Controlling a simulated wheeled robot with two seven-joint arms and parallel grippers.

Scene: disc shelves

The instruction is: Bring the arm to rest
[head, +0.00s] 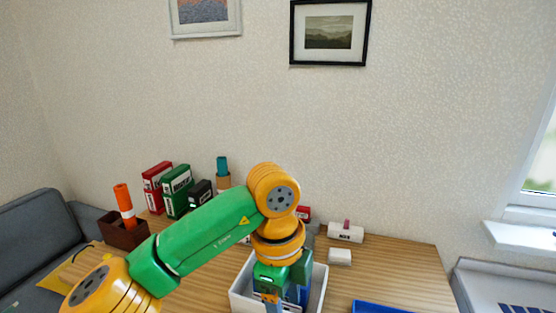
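My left arm, green and orange, comes in from the lower left and bends down over the table. My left gripper (285,298) points down into a white box (322,290) at the table's front middle. Its fingertips are low in the frame and partly cut off, so I cannot tell whether they are open or hold anything. The arm hides part of the box and the table behind it. My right gripper is not in view.
The wooden table (405,270) has red (157,184) and green (176,190) binders at the back left, beside a brown holder with an orange roll (123,200). White blocks (345,233) lie right of the box. A blue tray (378,307) is at the front right.

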